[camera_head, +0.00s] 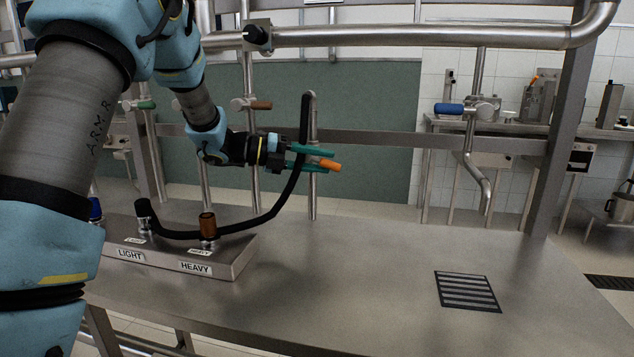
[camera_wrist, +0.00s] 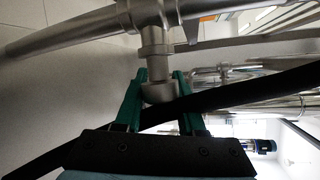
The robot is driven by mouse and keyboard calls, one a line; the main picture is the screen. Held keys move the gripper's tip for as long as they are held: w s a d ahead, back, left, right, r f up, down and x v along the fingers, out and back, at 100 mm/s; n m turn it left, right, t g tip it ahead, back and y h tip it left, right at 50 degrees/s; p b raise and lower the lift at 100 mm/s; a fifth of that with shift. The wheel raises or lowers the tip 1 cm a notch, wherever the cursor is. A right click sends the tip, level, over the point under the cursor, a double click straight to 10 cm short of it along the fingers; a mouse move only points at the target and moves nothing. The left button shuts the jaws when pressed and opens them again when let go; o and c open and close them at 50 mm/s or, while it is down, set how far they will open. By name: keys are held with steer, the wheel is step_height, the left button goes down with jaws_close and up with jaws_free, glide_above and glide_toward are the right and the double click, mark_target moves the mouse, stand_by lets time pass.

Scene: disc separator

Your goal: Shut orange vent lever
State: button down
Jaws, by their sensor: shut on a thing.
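The orange vent lever (camera_head: 330,165) shows as a short orange grip at the tips of my gripper's green fingers in the head view. My gripper (camera_head: 316,160) reaches in from the left and is shut on the lever. In the wrist view my gripper (camera_wrist: 160,84) has its fingers apart, with a grey metal valve part (camera_wrist: 160,92) showing between and beyond them. The orange grip is not visible there. The fingers hide part of the lever in the head view.
A black hose (camera_head: 270,214) loops from the LIGHT/HEAVY block (camera_head: 228,257) up past my fingers; it also crosses close to them in the wrist view (camera_wrist: 235,97). Brown (camera_head: 261,105), green (camera_head: 146,105) and blue (camera_head: 448,109) levers sit on other pipes. The right table is clear around a slotted grate (camera_head: 467,291).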

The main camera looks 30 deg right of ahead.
steer(key=n+g+h+b, duration=0.1)
steer(key=h+b, duration=0.1)
steer(key=b, duration=0.1)
steer(key=shift+b, duration=0.3)
steer(key=shift+r+h+b, duration=0.25)
steer(key=shift+h+b, duration=0.35)
steer(key=shift+r, duration=0.1)
steer(key=shift+s, duration=0.1)
steer(key=c, duration=0.7)
jaws_free()
steer(key=shift+c, duration=0.2)
steer(key=r+b+v, duration=0.1)
steer(key=v, duration=0.9)
steer(key=shift+w+a+f, duration=0.25)
steer(key=shift+a+f, duration=0.05)
steer(key=shift+f, duration=0.25)
